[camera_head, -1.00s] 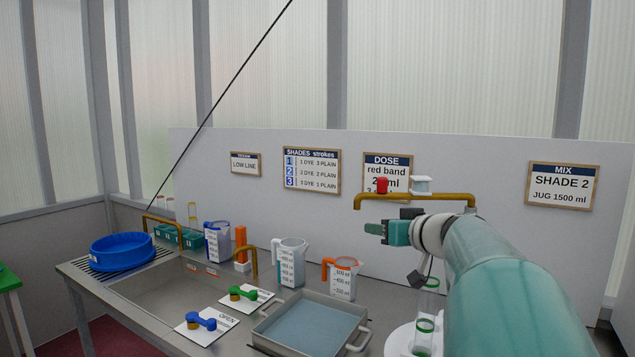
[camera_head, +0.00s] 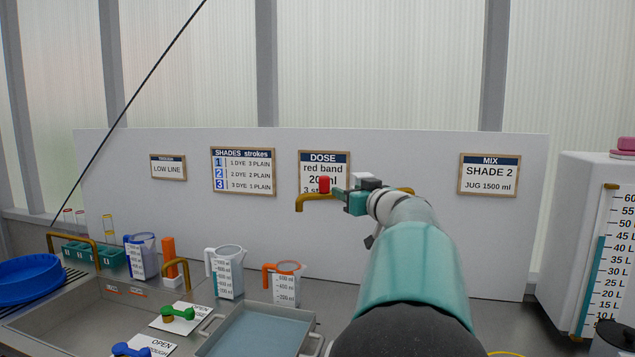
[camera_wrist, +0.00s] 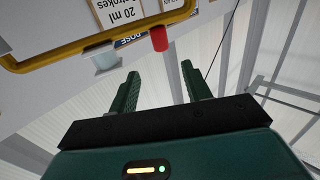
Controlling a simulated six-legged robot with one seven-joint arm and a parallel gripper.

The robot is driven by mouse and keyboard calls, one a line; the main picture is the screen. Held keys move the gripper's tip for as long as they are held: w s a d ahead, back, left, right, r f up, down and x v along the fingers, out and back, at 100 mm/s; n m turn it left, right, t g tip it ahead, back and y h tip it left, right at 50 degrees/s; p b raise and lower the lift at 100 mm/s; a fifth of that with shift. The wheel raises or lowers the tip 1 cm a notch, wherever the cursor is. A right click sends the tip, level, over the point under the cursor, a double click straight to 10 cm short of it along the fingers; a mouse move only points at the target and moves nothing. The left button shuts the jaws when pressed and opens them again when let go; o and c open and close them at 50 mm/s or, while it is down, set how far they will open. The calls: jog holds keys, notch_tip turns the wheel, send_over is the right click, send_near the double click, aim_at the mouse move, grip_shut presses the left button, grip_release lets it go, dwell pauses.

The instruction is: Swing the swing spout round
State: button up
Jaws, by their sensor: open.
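The swing spout (camera_head: 312,197) is a brass pipe in front of the white back panel, its left end bent downward. A red knob (camera_head: 324,184) stands on it near that end, and a pale grey block sits further right. My gripper (camera_head: 340,196) is at the spout's height, just right of the red knob, and hides the middle of the pipe. In the wrist view the spout (camera_wrist: 85,45) crosses the upper left, with the red knob (camera_wrist: 159,38) beyond the gap between my open fingers (camera_wrist: 160,74). Nothing is between the fingers.
Below are measuring jugs (camera_head: 228,272), a grey basin (camera_head: 262,335), a sink (camera_head: 90,305) and a blue bowl (camera_head: 28,280). A white tank with a litre scale (camera_head: 590,240) stands at right. Signs hang on the panel (camera_head: 410,160). Air around the spout's left end is clear.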

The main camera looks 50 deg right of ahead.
aim_at(327, 183)
jog(key=x, duration=1.3)
jog(key=shift+w+f, duration=0.15)
jog(key=shift+w, duration=0.1)
grip_shut()
